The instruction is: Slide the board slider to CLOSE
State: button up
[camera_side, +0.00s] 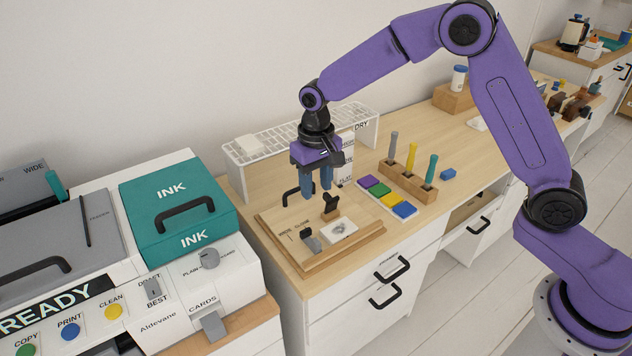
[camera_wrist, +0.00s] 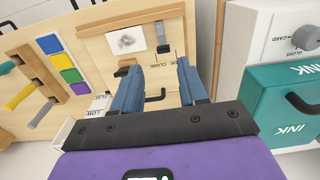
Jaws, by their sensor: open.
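The light wooden board (camera_side: 345,243) lies on the desk, with the words WIDE and CLOSE (camera_side: 294,227) printed on it. A grey-and-black slider piece (camera_side: 311,240) stands near these words at the front left; its exact setting is too small to read. My gripper (camera_side: 318,190) points down above the back part of the board, blue fingers apart and empty.
A black arched handle (camera_side: 290,192) stands at the board's back left. A white card (camera_side: 340,230) lies on the board. Colour blocks (camera_side: 385,197) and a peg rack (camera_side: 407,183) stand to the right, a wire rack (camera_side: 290,138) behind, and a teal INK box (camera_side: 175,215) to the left.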

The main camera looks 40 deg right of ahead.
aim_at(317, 240)
jog(key=shift+r, duration=0.15)
dwell(0.3)
notch_tip(317, 240, down, 17)
jog(key=shift+f, duration=0.2)
dwell(0.4)
grip_shut()
